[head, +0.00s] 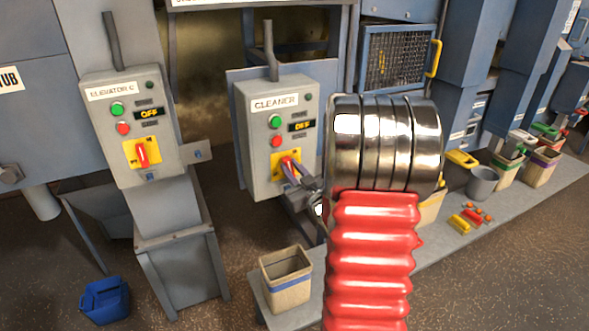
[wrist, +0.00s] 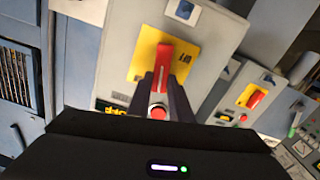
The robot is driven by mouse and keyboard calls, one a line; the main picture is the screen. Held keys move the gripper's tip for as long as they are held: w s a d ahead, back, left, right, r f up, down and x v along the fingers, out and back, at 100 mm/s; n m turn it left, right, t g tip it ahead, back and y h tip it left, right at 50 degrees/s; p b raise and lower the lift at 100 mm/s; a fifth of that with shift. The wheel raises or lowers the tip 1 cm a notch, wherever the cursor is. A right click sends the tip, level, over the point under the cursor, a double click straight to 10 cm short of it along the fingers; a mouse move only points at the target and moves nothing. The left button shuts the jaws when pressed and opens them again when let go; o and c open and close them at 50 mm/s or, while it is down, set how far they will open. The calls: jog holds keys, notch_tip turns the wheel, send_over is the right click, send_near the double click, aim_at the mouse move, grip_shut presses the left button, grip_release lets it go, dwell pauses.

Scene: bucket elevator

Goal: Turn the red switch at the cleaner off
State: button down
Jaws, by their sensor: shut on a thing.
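The cleaner box (head: 262,180) is a grey panel labelled CLEANER with green and red buttons and a small display that seems to read OFF. Its red switch (head: 287,160) sits on a yellow plate low on the panel. In the wrist view the red switch (wrist: 163,68) lies roughly in line with the upright sides of its yellow plate (wrist: 142,60). My gripper (head: 291,171) reaches in from the lower right, and its dark fingers (wrist: 161,82) are shut on the switch handle, one on each side. The fingers hide part of the handle and panel.
The elevator box (head: 128,155) stands to the left, with its own red switch upright and display reading OFF. A beige bin (head: 286,280) stands below the cleaner box. A blue container (head: 105,300) is on the floor. Bins and loose pieces line the bench (head: 500,215) at right.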

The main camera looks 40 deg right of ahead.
jog(key=shift+w+a+f+n, duration=0.1)
jog(key=shift+a+f+n, duration=0.2)
jog(key=shift+n, duration=2.3)
jog(key=shift+w+a+f+n, duration=0.1)
jog(key=shift+a+f+n, duration=0.2)
jog(key=shift+n, duration=2.3)
jog(key=shift+w+a+f+n, duration=0.15)
jog(key=shift+f+n, duration=0.25)
jog(key=shift+n, duration=2.2)
jog(key=shift+s+a, duration=0.1)
jog(key=c, duration=1.6)
grip_release()
jog(key=shift+s, duration=0.15)
